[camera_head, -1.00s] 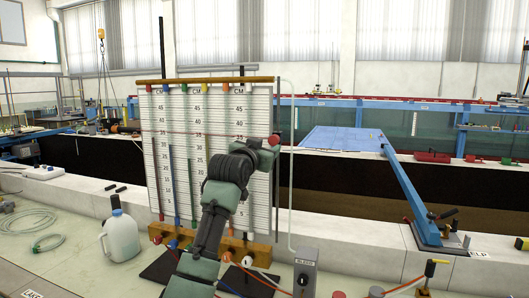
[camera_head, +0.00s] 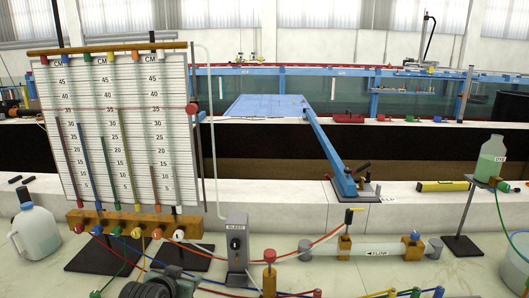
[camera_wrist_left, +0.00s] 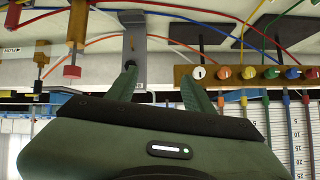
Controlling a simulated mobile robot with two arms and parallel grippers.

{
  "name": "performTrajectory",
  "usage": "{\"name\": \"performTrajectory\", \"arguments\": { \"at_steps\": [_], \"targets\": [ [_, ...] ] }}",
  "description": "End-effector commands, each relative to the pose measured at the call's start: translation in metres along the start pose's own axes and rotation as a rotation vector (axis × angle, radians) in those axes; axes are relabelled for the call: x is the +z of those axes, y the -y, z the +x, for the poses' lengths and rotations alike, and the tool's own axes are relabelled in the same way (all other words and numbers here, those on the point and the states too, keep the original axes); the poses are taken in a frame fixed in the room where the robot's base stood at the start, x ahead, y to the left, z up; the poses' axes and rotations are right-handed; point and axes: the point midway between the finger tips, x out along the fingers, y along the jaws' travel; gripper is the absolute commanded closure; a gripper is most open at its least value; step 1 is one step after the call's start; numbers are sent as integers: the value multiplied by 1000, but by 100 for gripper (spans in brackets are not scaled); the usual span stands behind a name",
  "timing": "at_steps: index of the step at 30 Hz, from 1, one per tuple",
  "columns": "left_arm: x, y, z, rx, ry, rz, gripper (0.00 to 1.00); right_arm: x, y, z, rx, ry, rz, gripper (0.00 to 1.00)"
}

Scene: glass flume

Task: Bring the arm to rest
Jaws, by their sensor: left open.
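My left gripper (camera_wrist_left: 160,88) is open and empty in the left wrist view, its two green fingers spread apart. That view shows the scene upside down, with the grey valve box (camera_wrist_left: 137,50) and the orange manifold block (camera_wrist_left: 240,77) beyond the fingers. My right gripper is in neither view.
The orange manifold (camera_head: 115,222) and grey valve box (camera_head: 237,242) stand on the bench with loose coloured hoses around them. A white jug (camera_head: 35,232) stands left. A clear flow tube (camera_head: 370,248) lies right. A bottle on a stand (camera_head: 490,160) is far right.

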Motion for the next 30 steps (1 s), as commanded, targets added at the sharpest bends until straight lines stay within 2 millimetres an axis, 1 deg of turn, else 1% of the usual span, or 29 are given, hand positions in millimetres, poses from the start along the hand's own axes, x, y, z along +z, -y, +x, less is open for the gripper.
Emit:
{"name": "performTrajectory", "arguments": {
  "at_steps": [1,2,3,5,6,9,12,15,21,26,27,30],
  "targets": [
    [42,-11,-11,13,62,-2,48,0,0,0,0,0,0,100],
    [64,-16,-18,19,98,-4,48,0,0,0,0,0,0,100],
    [92,-23,-29,27,144,-6,48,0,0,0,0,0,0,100],
    [132,-33,-48,40,212,-10,48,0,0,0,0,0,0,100],
    [155,-39,-62,47,255,-14,48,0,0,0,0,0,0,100],
    [200,-51,-94,63,342,-20,48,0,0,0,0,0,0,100],
    [231,-59,-120,75,409,-26,48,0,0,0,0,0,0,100],
    [255,-65,-145,84,465,-31,48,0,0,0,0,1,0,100],
    [292,-74,-189,99,561,-39,48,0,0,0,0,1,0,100],
    [315,-80,-225,110,633,-47,48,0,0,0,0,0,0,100],
    [321,-82,-227,111,645,-48,48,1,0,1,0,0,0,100],
    [338,-86,-202,112,652,-47,48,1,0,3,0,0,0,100]
  ]
}}
